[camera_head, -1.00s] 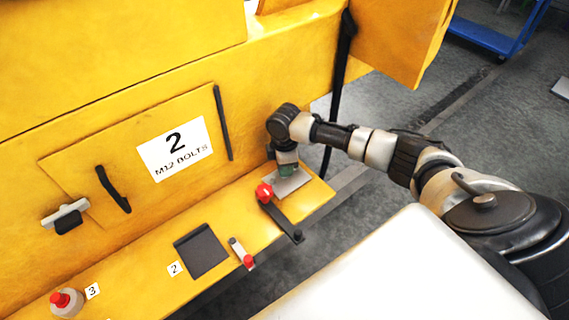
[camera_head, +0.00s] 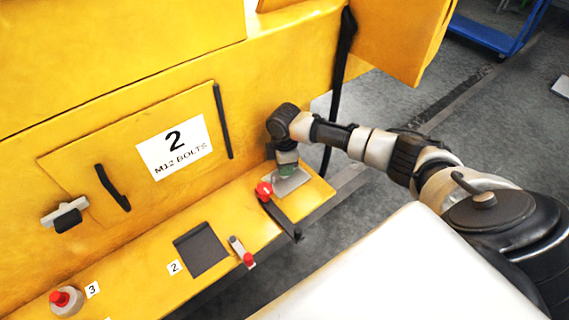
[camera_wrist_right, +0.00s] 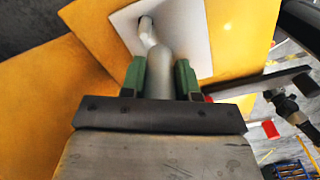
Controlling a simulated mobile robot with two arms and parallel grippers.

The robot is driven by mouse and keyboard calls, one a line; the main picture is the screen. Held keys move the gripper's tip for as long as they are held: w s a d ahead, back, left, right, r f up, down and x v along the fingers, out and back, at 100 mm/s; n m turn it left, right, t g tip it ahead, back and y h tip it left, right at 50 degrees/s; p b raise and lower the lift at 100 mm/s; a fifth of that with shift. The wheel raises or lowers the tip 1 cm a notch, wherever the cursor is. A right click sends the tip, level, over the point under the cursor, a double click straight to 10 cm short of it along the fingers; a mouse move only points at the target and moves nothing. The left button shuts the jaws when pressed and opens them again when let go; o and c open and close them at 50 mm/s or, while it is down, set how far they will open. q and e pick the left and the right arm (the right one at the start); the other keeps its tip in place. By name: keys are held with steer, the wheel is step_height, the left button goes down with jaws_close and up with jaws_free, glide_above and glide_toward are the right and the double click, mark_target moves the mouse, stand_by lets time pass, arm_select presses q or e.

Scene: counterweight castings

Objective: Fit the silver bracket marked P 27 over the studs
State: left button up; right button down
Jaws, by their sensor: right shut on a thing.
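My right gripper (camera_wrist_right: 160,82) is shut on a pale grey rounded piece (camera_wrist_right: 153,58) with a narrow bent end. That end reaches a light silver plate (camera_wrist_right: 185,32), by a dark spot; I cannot tell whether they are joined. In the head view my right gripper (camera_head: 287,172) points down over the plate (camera_head: 293,184), at the right end of the yellow ledge. I can read no P 27 mark and make out no studs; the gripper and the held piece hide part of the plate. My left gripper is not in view.
A black bar with a red knob (camera_head: 264,190) lies close left of the plate. A yellow wall labelled M12 BOLTS rises behind.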

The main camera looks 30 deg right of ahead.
steer(key=c, duration=0.8)
jaws_free()
steer(key=shift+o, duration=0.2)
steer(key=shift+f, duration=0.15)
step_height(320, 180, up, 10)
steer(key=shift+f+b, duration=0.1)
steer(key=shift+b, duration=0.7)
steer(key=shift+r, duration=0.65)
step_height(320, 180, up, 8)
steer(key=p, duration=0.9)
steer(key=shift+f, duration=0.1)
